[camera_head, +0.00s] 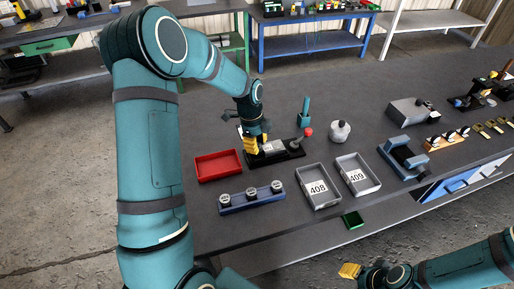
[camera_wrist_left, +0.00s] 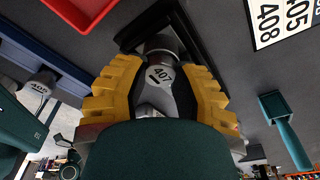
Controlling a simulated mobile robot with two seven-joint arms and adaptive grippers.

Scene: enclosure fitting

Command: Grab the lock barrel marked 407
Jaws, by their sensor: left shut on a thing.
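The lock barrel marked 407 (camera_wrist_left: 161,74) is a grey cylinder with a light, numbered face. In the left wrist view it sits between the yellow fingers of my left gripper (camera_wrist_left: 160,85), which is shut on it. In the head view my left gripper (camera_head: 252,146) is low at the left end of a black fixture (camera_head: 296,152) and hides the barrel. I cannot tell whether the barrel still rests in the fixture. My right gripper (camera_head: 350,270) is at the lower right, away from the table top; its opening is unclear.
A red tray (camera_head: 218,165) and a blue rack (camera_head: 252,203) with three barrels stand close by. Grey bins marked 408 (camera_head: 318,187) and 409 (camera_head: 357,175) are to the right. A teal tool (camera_head: 304,115) and a round grey object (camera_head: 339,132) stand behind.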

